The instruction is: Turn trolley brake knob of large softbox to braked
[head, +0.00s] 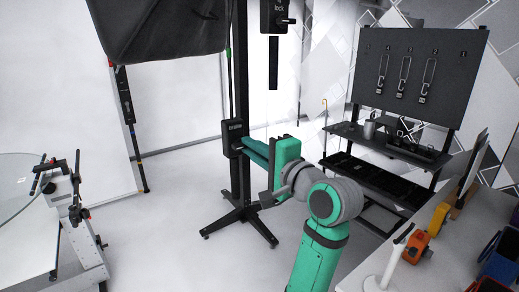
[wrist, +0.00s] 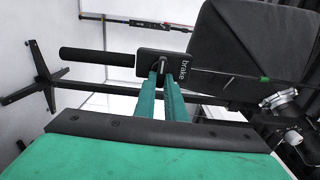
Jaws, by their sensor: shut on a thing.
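The large softbox (head: 155,28) is a dark box at the upper left of the head view, beside a tall black stand on a wheeled base (head: 240,220). It also shows at the upper right of the wrist view (wrist: 250,45). A black brake box (head: 233,137) sits low on the stand column. In the wrist view the box is labelled "brake" (wrist: 183,72), and a small grey knob (wrist: 162,66) shows on it. My gripper (wrist: 164,75) reaches the knob with its green fingers close together, shut on the knob. The fingertips partly hide the knob, and its exact setting is unclear.
A "lock" box (head: 275,14) with a lever hangs higher up. A pegboard bench (head: 420,75) stands at the back right, and a table (head: 385,270) with an orange tool (head: 417,247) at the front right. Floor left of the stand is clear.

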